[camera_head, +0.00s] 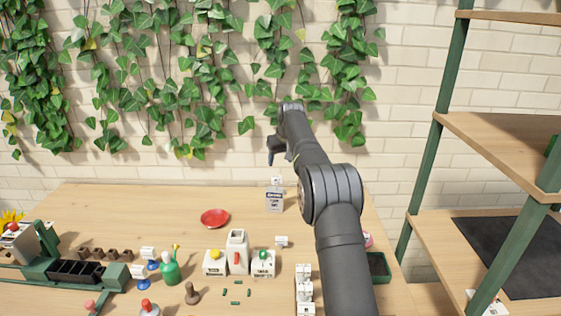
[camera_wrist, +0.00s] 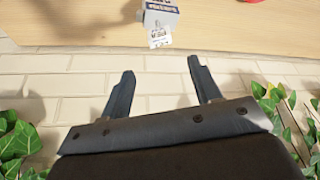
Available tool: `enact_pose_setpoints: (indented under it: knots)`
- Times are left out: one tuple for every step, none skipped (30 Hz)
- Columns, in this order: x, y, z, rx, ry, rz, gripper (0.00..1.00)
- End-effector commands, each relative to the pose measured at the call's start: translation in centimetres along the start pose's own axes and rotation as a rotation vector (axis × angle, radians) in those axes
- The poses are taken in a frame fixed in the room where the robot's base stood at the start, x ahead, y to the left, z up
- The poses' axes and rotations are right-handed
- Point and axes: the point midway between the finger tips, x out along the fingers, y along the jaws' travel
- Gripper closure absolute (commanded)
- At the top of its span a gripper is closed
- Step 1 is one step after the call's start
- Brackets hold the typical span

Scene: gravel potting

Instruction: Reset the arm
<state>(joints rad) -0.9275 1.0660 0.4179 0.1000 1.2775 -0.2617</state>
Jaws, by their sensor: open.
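My arm reaches up from the lower right in the head view, with my gripper (camera_head: 272,158) raised above the far part of the table, in front of the brick wall. In the wrist view my gripper (camera_wrist: 164,85) shows two dark fingers spread wide apart with nothing between them. A small grey and white labelled box (camera_head: 275,200) stands on the table below my gripper. The box also shows at the top of the wrist view (camera_wrist: 161,14), beyond the fingertips and apart from them.
The wooden table (camera_head: 130,205) holds a red dish (camera_head: 215,218), white containers (camera_head: 237,252), a green bottle (camera_head: 169,268) and a black tray (camera_head: 75,271). Ivy (camera_head: 150,60) hangs on the wall behind. A shelf rack (camera_head: 425,170) stands at the right. The table's back left is clear.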

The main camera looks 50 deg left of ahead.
Motion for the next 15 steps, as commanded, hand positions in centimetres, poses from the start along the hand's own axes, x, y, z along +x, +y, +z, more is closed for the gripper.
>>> enact_pose_setpoints:
  knots:
    - [0.0, 0.0, 0.0, 0.0, 0.0, 0.0, 0.43]
    - [0.0, 0.0, 0.0, 0.0, 0.0, 0.0, 0.43]
    - [0.0, 0.0, 0.0, 0.0, 0.0, 0.0, 0.43]
    - [0.0, 0.0, 0.0, 0.0, 0.0, 0.0, 0.43]
    - [0.1, 0.0, 0.0, 0.0, 0.0, 0.0, 0.43]
    - [0.2, 0.0, 0.0, 0.0, -0.001, 0.0, 0.43]
    - [0.4, 0.0, 0.0, 0.0, -0.001, 0.0, 0.43]
    - [0.6, 0.0, 0.0, 0.0, -0.001, 0.0, 0.43]
    - [1.0, 0.0, 0.0, 0.0, -0.001, 0.0, 0.43]
    - [1.4, 0.0, 0.0, 0.0, -0.002, 0.0, 0.43]
    - [1.9, 0.0, 0.1, 0.0, -0.002, 0.0, 0.43]
    - [2.6, 0.0, 0.1, 0.0, -0.003, -0.001, 0.43]
    - [3.1, 0.0, 0.1, 0.0, -0.003, 0.0, 0.43]
    - [3.6, 0.0, 0.1, 0.0, -0.002, 0.0, 0.43]
    - [4.4, 0.0, 0.1, 0.0, -0.002, 0.0, 0.43]
